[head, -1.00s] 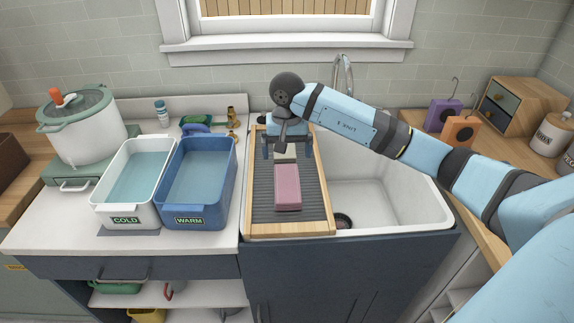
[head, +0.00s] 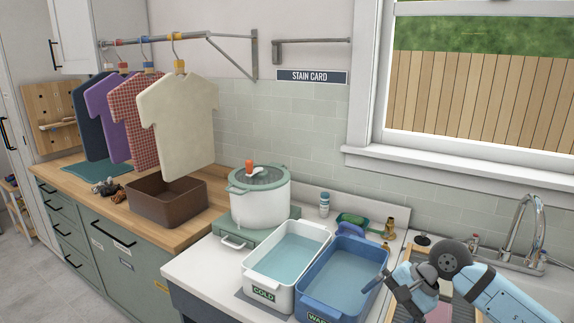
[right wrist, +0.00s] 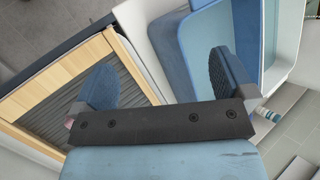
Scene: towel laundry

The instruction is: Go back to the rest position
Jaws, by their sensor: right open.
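My right gripper (head: 392,294) is low in the right of the head view, in front of the blue WARM tub's right side. It is open and empty. In the right wrist view its two blue fingers (right wrist: 162,78) stand wide apart, one towards the washboard and one in front of the blue tub. The ribbed washboard with its wooden frame (right wrist: 122,52) lies to the left in that view. The blue WARM tub (head: 311,300) holds water. A pink block (head: 440,313) shows partly at the bottom of the head view. My left gripper is not in view.
A white COLD tub (head: 254,278) with water stands beside the blue one. Behind are a lidded pot (head: 260,208), a brown bin (head: 165,208) and several hanging shirts, including a cream one (head: 180,120). A tap (head: 520,225) rises at the right. The floor at left is clear.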

